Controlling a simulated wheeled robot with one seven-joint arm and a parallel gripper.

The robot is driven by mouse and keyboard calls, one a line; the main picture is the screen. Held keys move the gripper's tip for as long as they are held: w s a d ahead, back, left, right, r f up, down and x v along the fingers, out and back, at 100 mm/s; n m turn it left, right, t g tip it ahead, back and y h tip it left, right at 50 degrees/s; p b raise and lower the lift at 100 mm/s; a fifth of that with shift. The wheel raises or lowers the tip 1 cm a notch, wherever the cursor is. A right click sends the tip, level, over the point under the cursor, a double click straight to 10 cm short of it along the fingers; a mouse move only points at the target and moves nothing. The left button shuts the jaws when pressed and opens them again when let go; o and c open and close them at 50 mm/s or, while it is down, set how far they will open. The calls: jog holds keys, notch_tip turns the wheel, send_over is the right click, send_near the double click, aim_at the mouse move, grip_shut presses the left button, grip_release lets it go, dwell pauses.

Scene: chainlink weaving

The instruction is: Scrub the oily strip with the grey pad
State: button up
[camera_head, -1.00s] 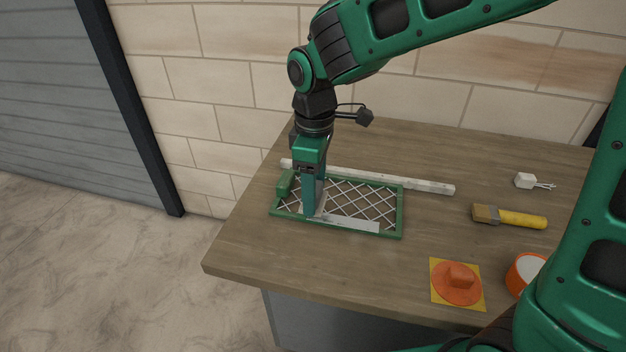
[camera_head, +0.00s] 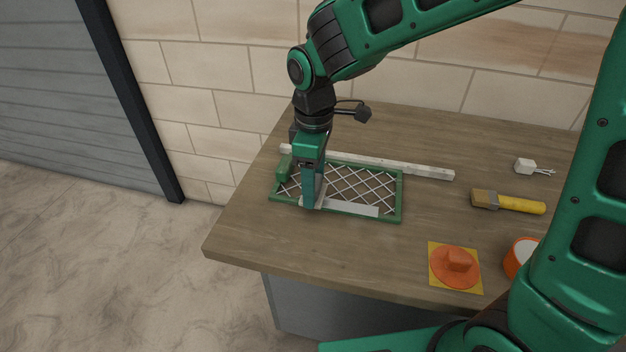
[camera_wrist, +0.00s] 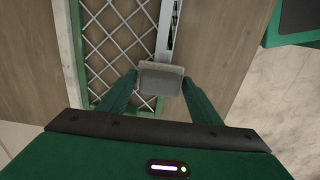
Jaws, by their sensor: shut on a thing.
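The strip is a pale, flat bar (camera_head: 352,208) along the near edge of a green-framed wire mesh panel (camera_head: 398,190). It also shows in the wrist view (camera_wrist: 167,35), running up from the pad. My gripper (camera_head: 312,204) points down over the near left part of the panel. In the wrist view my gripper (camera_wrist: 160,88) is shut on the grey pad (camera_wrist: 160,78), a small block between the fingertips. The pad overlaps the strip's end in that view; I cannot tell whether it touches.
On the wooden table (camera_head: 260,245) lie a long pale bar (camera_head: 400,168) behind the panel, a yellow-handled brush (camera_head: 515,203), a small white block with prongs (camera_head: 525,166), an orange knobbed disc (camera_head: 455,266) on a yellow square, and an orange-white roll (camera_head: 520,255).

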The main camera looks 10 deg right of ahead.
jog(key=shift+f, duration=0.6)
jog(key=shift+d, duration=0.1)
dwell(0.3)
jog(key=shift+s+d+r, duration=0.1)
jog(key=shift+s+d, duration=0.2)
jog(key=shift+d, duration=0.45)
jog(key=shift+s+d, duration=0.25)
jog(key=shift+d, duration=0.5)
jog(key=shift+a, duration=0.1)
jog(key=shift+w+a, duration=0.3)
jog(key=shift+a, duration=0.45)
jog(key=shift+w+a, duration=0.25)
jog(key=shift+a, duration=0.5)
jog(key=shift+d, duration=0.1)
